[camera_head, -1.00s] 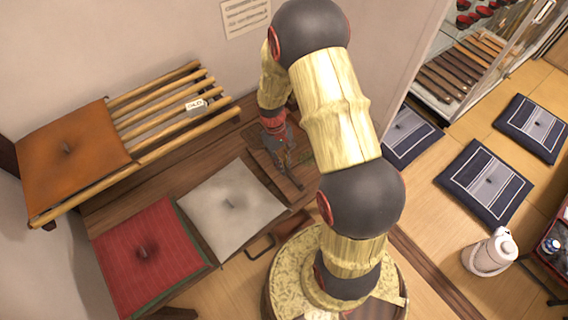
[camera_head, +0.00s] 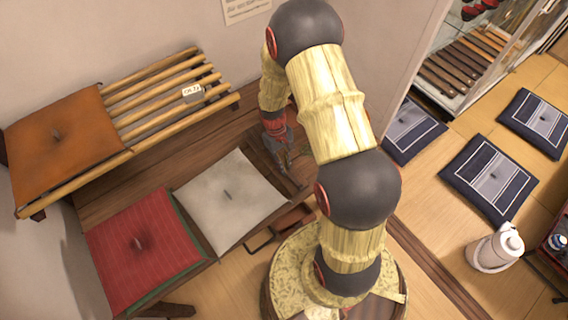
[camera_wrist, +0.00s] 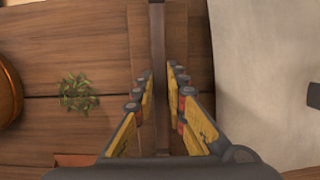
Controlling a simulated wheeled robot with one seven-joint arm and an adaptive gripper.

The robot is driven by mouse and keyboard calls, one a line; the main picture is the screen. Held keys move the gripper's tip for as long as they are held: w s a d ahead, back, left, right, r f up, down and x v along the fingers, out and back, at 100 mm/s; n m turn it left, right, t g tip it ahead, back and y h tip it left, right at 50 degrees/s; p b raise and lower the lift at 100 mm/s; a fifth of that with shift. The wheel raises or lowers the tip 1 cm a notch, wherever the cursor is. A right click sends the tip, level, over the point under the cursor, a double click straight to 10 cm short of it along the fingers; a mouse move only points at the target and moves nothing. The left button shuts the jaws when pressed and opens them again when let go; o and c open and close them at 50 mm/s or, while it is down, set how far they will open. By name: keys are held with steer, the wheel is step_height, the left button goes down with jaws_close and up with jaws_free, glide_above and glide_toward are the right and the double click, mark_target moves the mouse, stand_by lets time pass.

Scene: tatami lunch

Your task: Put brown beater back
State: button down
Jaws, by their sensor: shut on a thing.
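The brown beater (camera_wrist: 157,38) shows in the wrist view as a narrow dark bar running up from between my fingers. My gripper (camera_wrist: 159,76) is shut on it, with a finger on each side. In the head view my gripper (camera_head: 283,161) is low over the dark wooden bench (camera_head: 133,180), near its right end. The beater is too small and too covered by my arm to make out there. A wider brown strip lies below the bar in the wrist view; I cannot tell whether they touch.
A grey-white cushion (camera_head: 228,215) lies just left of my gripper, with a red cushion (camera_head: 140,243) farther left. A slatted rack (camera_head: 160,105) with an orange cushion (camera_head: 62,137) stands behind. A green sprig (camera_wrist: 77,92) lies beside the strip. An open drawer (camera_head: 294,217) is below the bench.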

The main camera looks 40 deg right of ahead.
steer(key=c, duration=1.7)
jaws_free()
steer(key=shift+r, duration=0.1)
steer(key=v, duration=1.2)
